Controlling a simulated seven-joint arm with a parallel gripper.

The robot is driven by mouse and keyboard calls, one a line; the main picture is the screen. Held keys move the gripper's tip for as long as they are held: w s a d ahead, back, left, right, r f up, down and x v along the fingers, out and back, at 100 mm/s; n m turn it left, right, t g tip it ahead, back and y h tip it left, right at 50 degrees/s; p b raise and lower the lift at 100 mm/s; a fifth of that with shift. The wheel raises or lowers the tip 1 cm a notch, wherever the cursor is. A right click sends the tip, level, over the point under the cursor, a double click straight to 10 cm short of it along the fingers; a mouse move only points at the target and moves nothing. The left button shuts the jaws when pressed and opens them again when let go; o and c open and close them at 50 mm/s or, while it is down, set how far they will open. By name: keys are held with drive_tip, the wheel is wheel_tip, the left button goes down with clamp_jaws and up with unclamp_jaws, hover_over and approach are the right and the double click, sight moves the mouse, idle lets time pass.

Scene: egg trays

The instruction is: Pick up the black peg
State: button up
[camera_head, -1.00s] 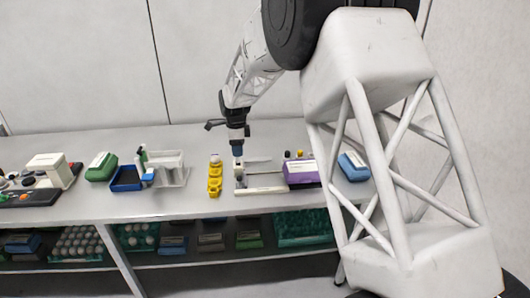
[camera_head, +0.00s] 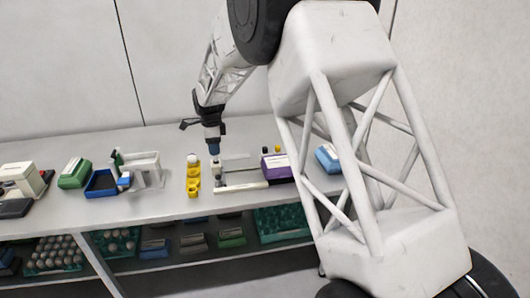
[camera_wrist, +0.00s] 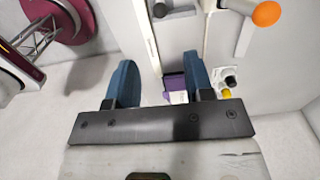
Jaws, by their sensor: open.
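A small black peg (camera_head: 265,149) stands behind the purple box on the table, to the left of a yellow-topped peg (camera_head: 277,149). In the wrist view a small black round top (camera_wrist: 231,80), likely the same peg, shows right of the fingers beside a yellow one (camera_wrist: 226,92). My gripper (camera_head: 214,148) points down above the white rack, left of the purple box and apart from the black peg. In the wrist view my gripper (camera_wrist: 160,62) has its two blue fingers spread wide with nothing held between them.
The purple box (camera_head: 278,167) stands between the white rack (camera_head: 241,187) and a blue box (camera_head: 327,158). A yellow holder (camera_head: 193,180) is left of the rack. A blue tray (camera_head: 101,183) and green box (camera_head: 74,173) stand farther left. The table behind them is clear.

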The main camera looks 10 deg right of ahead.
drive_tip(key=shift+o, duration=1)
approach(265, 152)
drive_tip(key=shift+w+d+f, duration=0.15)
drive_tip(key=shift+w, duration=0.6)
drive_tip(key=shift+f, duration=0.1)
drive_tip(key=shift+f, duration=1.2)
drive_tip(key=shift+f, duration=0.1)
